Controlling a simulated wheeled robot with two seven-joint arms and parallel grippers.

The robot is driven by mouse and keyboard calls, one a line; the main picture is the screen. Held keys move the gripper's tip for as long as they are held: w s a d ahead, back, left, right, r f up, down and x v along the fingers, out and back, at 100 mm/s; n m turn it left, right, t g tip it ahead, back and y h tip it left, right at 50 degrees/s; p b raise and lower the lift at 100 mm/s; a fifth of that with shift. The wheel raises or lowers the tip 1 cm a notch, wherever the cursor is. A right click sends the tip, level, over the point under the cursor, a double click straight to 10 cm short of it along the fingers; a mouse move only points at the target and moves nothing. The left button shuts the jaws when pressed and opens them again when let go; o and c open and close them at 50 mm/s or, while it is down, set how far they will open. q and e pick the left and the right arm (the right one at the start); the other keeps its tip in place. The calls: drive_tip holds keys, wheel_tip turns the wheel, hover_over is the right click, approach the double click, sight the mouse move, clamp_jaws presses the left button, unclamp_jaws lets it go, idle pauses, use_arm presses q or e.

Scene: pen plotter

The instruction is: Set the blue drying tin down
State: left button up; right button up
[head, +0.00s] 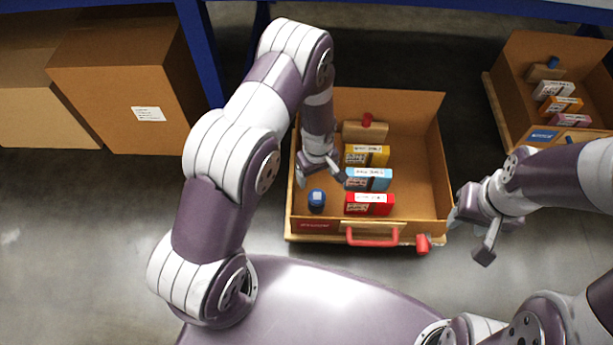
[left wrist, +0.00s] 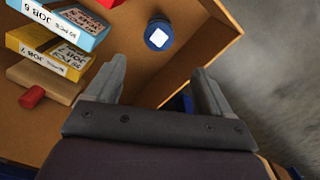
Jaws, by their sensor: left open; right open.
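The blue drying tin (head: 316,199) stands upright on the floor of the cardboard tray (head: 420,187), in its front left corner. In the left wrist view the tin (left wrist: 158,35) shows its blue top with a white square label. My left gripper (head: 320,174) is open and empty, just behind the tin. In the left wrist view the tin lies beyond the left gripper's fingertips (left wrist: 160,72), apart from them. My right gripper (head: 468,238) is open and empty, outside the tray at its right.
In the tray are a red box (head: 370,204), a light blue box (head: 369,179), a yellow box (head: 367,155) and a brown block with a red knob (head: 365,131). The tray has a red handle (head: 372,237) in front. A second tray (head: 509,92) stands at right; cartons (head: 125,85) stand at left.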

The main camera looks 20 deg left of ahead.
use_arm(q)
drive_tip(key=s+a+r+m, duration=0.1)
drive_tip(key=s+r+m, duration=0.1)
drive_tip(key=r, duration=0.5)
drive_tip(key=s+a+r+m, duration=0.2)
drive_tip(key=r, duration=0.6)
drive_tip(key=s+a+r+m+t, duration=0.1)
drive_tip(key=s+r+m, duration=0.4)
drive_tip(key=s+r, duration=0.3)
drive_tip(key=shift+s+a+r, duration=0.25)
drive_tip(key=shift+s+a, duration=0.1)
drive_tip(key=shift+s, duration=0.6)
